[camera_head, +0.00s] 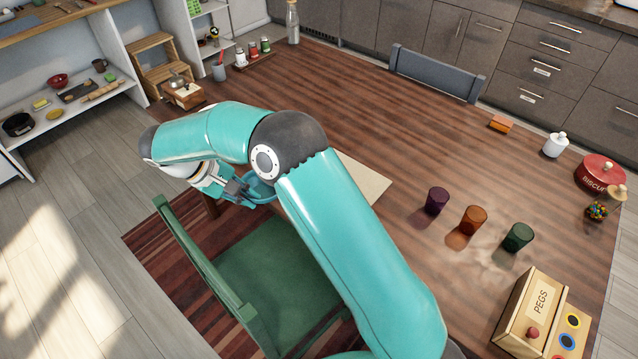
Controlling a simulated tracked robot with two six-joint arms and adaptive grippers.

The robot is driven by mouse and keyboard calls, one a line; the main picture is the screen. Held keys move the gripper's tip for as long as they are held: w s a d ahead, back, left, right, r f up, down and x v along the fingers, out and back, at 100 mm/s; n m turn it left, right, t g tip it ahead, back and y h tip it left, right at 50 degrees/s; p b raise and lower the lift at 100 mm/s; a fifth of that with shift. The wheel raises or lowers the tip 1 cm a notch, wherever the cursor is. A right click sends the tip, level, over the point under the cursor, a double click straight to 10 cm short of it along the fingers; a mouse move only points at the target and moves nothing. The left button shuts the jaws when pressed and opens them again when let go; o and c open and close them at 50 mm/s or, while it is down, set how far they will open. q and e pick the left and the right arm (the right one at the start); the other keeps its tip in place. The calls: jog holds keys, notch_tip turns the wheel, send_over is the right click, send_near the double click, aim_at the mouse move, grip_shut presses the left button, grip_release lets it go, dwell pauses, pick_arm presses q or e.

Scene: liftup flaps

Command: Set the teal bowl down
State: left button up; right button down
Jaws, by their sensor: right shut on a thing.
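My right arm reaches across the middle of the view, and its gripper (238,187) is near the table's left edge, above the back of the green chair. The gripper is shut on the teal bowl (263,189), of which only a small blue-teal part shows. My own arm hides most of the bowl, so its tilt and its height above the table cannot be told. My left gripper is not in view.
A pale mat (368,184) lies on the wooden table (370,115), partly behind my arm. Purple (437,200), orange (473,219) and green cups (518,237) stand at right. A pegs box (527,310) is at lower right. The green chair (265,270) stands below my gripper.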

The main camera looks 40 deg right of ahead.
jog(key=shift+n+t+h, duration=0.4)
jog(key=shift+n+t, duration=0.3)
jog(key=shift+n, duration=0.2)
jog(key=w+d+b, duration=0.1)
jog(key=d, duration=0.1)
jog(key=w+d+r+b, duration=0.1)
jog(key=d, duration=0.2)
jog(key=w+d+b, duration=0.1)
jog(key=d+b, duration=0.1)
jog(key=d, duration=0.1)
jog(key=shift+r, duration=0.2)
jog(key=d+r+n+t+b, duration=0.25)
jog(key=d+r+b, duration=0.3)
jog(key=d, duration=0.65)
jog(key=shift+g+h, duration=0.3)
jog(key=shift+g, duration=0.15)
jog(key=f, duration=0.4)
jog(key=f+b, duration=0.1)
jog(key=f, duration=0.9)
jog(key=shift+s+d+f, duration=0.1)
jog(key=shift+s, duration=0.15)
jog(key=shift+f+b, duration=0.45)
jog(key=shift+f, duration=2)
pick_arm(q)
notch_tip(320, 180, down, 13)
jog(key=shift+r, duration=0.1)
pick_arm(e)
jog(key=c, duration=1.5)
grip_release()
